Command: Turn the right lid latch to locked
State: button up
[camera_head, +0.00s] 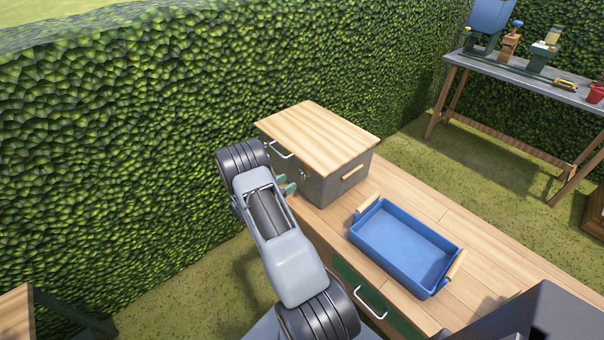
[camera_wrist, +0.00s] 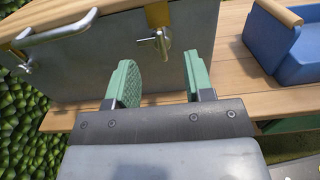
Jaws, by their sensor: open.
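A grey box with a wooden lid (camera_head: 318,135) stands on the wooden bench. In the wrist view, the right lid latch (camera_wrist: 163,42) is a small metal piece on the front wall, just below the lid edge. The left latch (camera_wrist: 22,62) shows near the left end of that wall. My gripper (camera_wrist: 158,80) is open and empty, its two green fingers apart and facing the front wall. The right latch appears between and beyond the fingertips, apart from both. In the head view, my gripper (camera_head: 286,185) is beside the box front, partly hidden by my arm.
A metal handle (camera_wrist: 60,30) juts from the box front, left of the right latch. A blue tray (camera_head: 405,245) with wooden grips sits on the bench to the right. A hedge (camera_head: 120,140) rises behind. A second table (camera_head: 520,75) with tools stands at the back right.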

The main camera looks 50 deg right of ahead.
aim_at(301, 175)
jog(key=d, duration=0.7)
jog(key=shift+s+d+p, duration=0.3)
jog(key=shift+s+p, duration=0.1)
jog(key=c, duration=0.8)
